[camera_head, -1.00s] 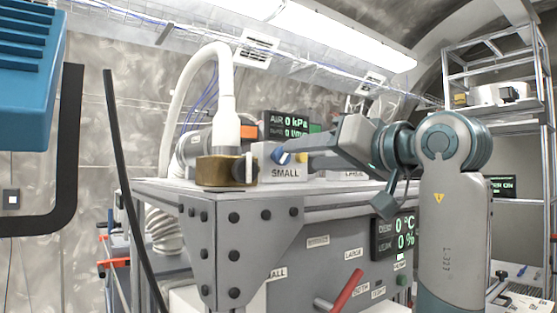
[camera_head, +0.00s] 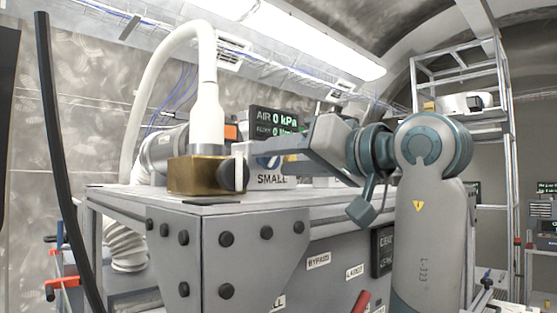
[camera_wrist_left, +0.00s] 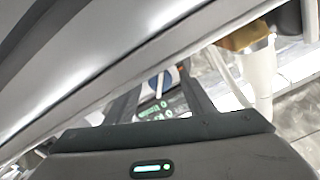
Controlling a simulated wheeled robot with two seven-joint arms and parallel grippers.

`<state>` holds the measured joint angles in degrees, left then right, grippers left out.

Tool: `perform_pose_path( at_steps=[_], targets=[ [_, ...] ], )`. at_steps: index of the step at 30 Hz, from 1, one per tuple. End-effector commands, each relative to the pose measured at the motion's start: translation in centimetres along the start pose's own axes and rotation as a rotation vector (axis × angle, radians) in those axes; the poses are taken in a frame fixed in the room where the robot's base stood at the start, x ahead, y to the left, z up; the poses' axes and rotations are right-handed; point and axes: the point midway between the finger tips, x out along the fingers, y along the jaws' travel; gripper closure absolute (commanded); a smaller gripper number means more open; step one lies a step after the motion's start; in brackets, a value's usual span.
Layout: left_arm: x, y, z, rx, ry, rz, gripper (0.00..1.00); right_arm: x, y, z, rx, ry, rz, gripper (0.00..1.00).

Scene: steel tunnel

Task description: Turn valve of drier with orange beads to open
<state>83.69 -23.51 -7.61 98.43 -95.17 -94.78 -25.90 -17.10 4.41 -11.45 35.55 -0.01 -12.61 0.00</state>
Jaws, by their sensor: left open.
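My left gripper (camera_head: 272,160) reaches in over the cabinet top, its fingers pointing left near the white box labelled SMALL (camera_head: 272,180). In the left wrist view its two fingers (camera_wrist_left: 160,98) are spread apart, and a blue and white part (camera_wrist_left: 157,80) shows beyond the gap. A brass block (camera_head: 197,175) with a dark round knob (camera_head: 238,172) stands at the cabinet corner, left of the fingers. An orange part (camera_head: 231,132) shows behind it; I cannot make out beads or a drier valve. My right gripper is not in view.
The grey cabinet (camera_head: 240,235) has bolted corner plates. A white hose (camera_head: 207,100) rises from the brass block. A green-lit display (camera_head: 276,122) stands behind. A red handle (camera_head: 361,302) juts from the cabinet front. A dark bar (camera_head: 62,160) crosses the left side. A metal rack (camera_head: 462,115) stands right.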

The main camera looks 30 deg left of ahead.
Motion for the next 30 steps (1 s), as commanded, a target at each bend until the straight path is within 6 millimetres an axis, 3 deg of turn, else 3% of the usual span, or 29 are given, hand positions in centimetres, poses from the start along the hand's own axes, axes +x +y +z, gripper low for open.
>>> perform_pose_path(
  at_steps=[2, 3, 8, 20, 30],
  targets=[
    [0.0, 0.0, 0.0, 0.0, 0.0, 0.0, 0.51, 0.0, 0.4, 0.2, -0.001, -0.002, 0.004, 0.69],
    [0.0, 0.0, 0.0, 0.0, 0.0, 0.0, 0.56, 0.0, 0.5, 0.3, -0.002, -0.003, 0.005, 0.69],
    [0.0, 0.0, 0.0, 0.0, 0.0, 0.0, 0.92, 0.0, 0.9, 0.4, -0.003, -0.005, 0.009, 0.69],
    [0.1, 0.1, 0.1, -0.042, -0.001, 0.0, 0.92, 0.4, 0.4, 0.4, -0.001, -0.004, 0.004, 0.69],
    [0.1, 0.2, 0.2, -0.235, 0.0, 0.0, 0.92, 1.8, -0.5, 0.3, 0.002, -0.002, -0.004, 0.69]
  ],
)
